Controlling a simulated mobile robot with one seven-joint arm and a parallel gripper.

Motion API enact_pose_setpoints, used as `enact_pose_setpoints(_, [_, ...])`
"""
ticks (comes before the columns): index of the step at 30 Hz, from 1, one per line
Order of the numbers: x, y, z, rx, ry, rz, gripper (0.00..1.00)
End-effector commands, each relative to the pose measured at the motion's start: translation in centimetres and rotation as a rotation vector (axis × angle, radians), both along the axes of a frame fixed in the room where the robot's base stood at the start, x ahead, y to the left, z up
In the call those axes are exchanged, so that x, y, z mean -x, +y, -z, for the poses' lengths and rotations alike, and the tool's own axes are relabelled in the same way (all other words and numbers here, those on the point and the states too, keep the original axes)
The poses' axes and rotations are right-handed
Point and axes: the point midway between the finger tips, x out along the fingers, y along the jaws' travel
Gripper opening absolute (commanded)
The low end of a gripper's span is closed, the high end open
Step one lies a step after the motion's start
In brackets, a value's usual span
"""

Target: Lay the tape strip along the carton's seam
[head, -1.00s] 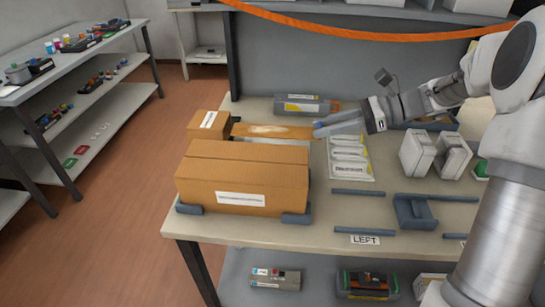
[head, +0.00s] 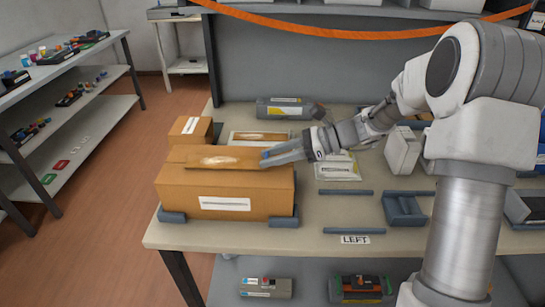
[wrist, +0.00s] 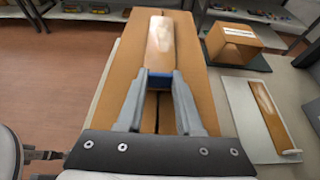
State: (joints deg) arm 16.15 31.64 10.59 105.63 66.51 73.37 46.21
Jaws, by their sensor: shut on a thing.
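The brown carton (head: 225,190) sits at the table's front left, a white label on its front. In the wrist view, its dark seam (wrist: 150,116) shows between my fingers and runs lengthwise along the top. My gripper (head: 270,156) is above the carton's right end, shut on the blue end of a brown tape strip (head: 215,159) with a pale shiny patch. In the wrist view, my gripper (wrist: 158,78) holds the strip (wrist: 160,45) pointing away, roughly along the seam. I cannot tell whether the strip touches the carton. The strip hides the seam's far part.
Another tape strip (head: 262,136) lies on a pale backing sheet behind the carton. A small labelled box (head: 190,130) stands behind left. Dark corner blocks (head: 172,216) flank the carton. A white box (head: 402,150) and a dark cradle (head: 403,208) are to the right.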

Motion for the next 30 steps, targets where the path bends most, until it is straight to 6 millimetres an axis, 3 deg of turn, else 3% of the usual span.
enact_pose_setpoints(6, [0.0,0.0,0.4,-0.001,0.001,0.000,0.00])
enact_pose_setpoints(7, [0.0,0.0,0.4,-0.001,0.001,0.000,0.37])
enact_pose_setpoints(12, [0.0,0.0,0.4,0.000,0.001,0.000,0.65])
enact_pose_setpoints(23, [0.0,0.0,-0.3,0.000,-0.002,0.000,0.65])
enact_pose_setpoints(30, [0.0,-4.0,-1.9,0.000,-0.001,0.006,0.65])
